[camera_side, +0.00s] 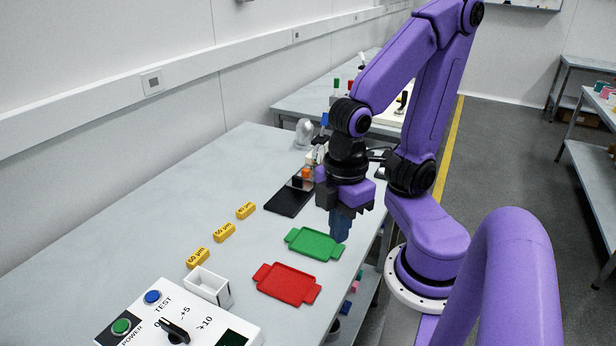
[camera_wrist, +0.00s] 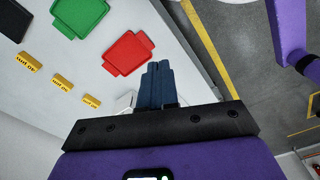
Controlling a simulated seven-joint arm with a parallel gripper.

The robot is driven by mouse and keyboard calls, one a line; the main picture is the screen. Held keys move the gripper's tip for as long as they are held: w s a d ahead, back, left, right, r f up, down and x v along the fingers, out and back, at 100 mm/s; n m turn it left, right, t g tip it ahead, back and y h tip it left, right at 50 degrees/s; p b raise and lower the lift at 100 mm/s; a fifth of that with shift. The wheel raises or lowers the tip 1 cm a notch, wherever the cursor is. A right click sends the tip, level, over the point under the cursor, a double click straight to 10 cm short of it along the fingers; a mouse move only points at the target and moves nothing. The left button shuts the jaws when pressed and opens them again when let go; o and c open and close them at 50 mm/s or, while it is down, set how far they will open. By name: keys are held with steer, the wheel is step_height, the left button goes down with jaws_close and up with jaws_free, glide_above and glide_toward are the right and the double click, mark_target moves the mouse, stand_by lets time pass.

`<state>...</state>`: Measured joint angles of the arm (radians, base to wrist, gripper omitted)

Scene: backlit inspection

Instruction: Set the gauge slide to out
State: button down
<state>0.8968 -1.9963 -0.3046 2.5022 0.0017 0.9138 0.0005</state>
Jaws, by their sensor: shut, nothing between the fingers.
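My gripper (camera_side: 340,238) points down, its blue fingers together and empty, over the right edge of the bench beside the green tray. In the wrist view the shut fingers (camera_wrist: 159,68) show next to the red tray. No part is clearly recognisable as the gauge slide. A white control box (camera_side: 190,320) at the front carries a black rotary knob (camera_side: 174,332) by marks 0, +5 and +10, a blue TEST button and a green POWER button. A small device with an orange part (camera_side: 306,174) stands behind my gripper, partly hidden by it.
A green tray (camera_side: 313,243) and a red tray (camera_side: 287,284) lie on the bench. Several yellow labelled blocks (camera_side: 224,232) stand in a row left of them. An open white box (camera_side: 208,286) sits behind the control box. A black plate (camera_side: 289,200) lies farther back. The bench's left side is clear.

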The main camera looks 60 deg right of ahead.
stand_by(0.4)
steer(key=c, duration=1.3)
jaws_free()
steer(key=shift+c, duration=0.2)
steer(key=shift+o, duration=1.1)
steer(key=shift+w, duration=0.4)
steer(key=w+d+r+m, duration=0.2)
steer(key=w+m, duration=0.2)
steer(key=w, duration=0.7)
steer(key=m, duration=0.9)
glide_above(298, 177)
step_height(298, 177, down, 18)
steer(key=shift+r, duration=0.1)
